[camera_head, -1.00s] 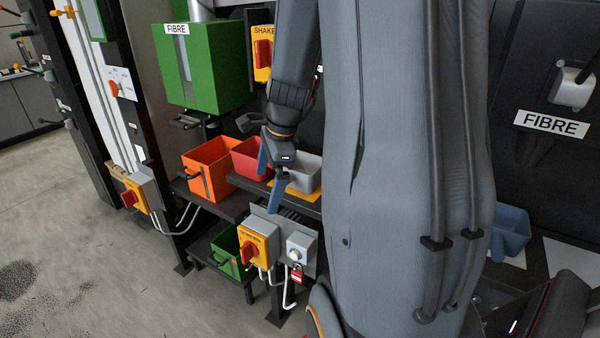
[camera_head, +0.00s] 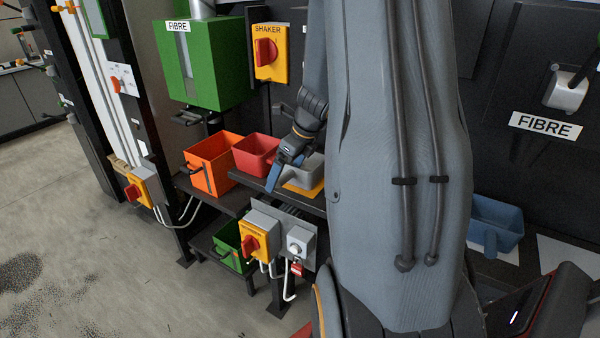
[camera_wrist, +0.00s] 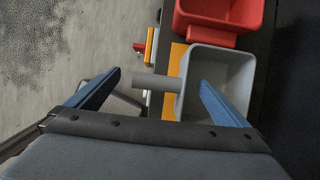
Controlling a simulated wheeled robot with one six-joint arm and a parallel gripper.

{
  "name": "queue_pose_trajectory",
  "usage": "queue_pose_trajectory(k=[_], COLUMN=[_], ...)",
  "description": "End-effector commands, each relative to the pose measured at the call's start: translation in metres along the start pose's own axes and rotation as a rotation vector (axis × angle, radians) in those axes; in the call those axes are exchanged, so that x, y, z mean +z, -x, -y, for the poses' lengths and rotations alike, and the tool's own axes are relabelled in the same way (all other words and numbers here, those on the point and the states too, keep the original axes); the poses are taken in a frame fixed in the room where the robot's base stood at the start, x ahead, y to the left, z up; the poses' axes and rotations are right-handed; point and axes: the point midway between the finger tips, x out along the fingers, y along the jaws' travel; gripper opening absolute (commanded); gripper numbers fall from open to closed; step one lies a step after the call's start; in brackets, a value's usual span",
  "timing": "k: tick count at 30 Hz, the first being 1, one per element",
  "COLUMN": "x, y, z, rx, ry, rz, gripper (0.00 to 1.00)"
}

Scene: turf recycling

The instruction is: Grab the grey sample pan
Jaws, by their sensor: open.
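The grey sample pan (camera_head: 306,174) sits on a yellow-orange mat (camera_head: 309,191) on the dark bench, partly hidden behind my gripper in the head view. In the wrist view the grey pan (camera_wrist: 231,73) lies ahead, its handle (camera_wrist: 157,82) pointing left between my two fingers. My gripper (camera_head: 279,178) is open with blue fingers. In the wrist view my gripper (camera_wrist: 160,85) has one finger left of the handle's end and the other overlapping the pan's body. I see nothing between the fingers being held; contact cannot be told.
A red pan (camera_head: 257,154) and an orange bin (camera_head: 212,163) stand left of the grey pan. A blue pan (camera_head: 495,224) stands at right.

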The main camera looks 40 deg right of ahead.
Motion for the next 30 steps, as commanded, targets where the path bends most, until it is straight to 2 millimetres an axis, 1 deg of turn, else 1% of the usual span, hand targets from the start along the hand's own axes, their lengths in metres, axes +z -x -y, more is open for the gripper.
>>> queue_pose_trajectory(k=[1,3,10,11,12,14,18,26,30], x=[0.0,0.0,0.0,0.0,0.0,0.0,0.0,0.002,0.008], y=[-0.005,-0.008,-0.01,-0.01,-0.009,-0.009,-0.009,-0.007,0.008], z=[-0.001,0.0,0.0,0.0,0.0,0.0,0.0,0.0,0.001], rx=[0.002,0.0,-0.001,-0.001,-0.001,-0.001,-0.001,-0.002,-0.004], ry=[0.001,0.002,0.002,0.002,0.002,0.002,0.002,0.003,0.006], rz=[-0.001,-0.001,-0.001,-0.001,-0.001,-0.001,-0.001,0.001,0.003], gripper=[1.0,1.0,1.0,0.97,0.9,0.8,0.56,0.56,0.56])
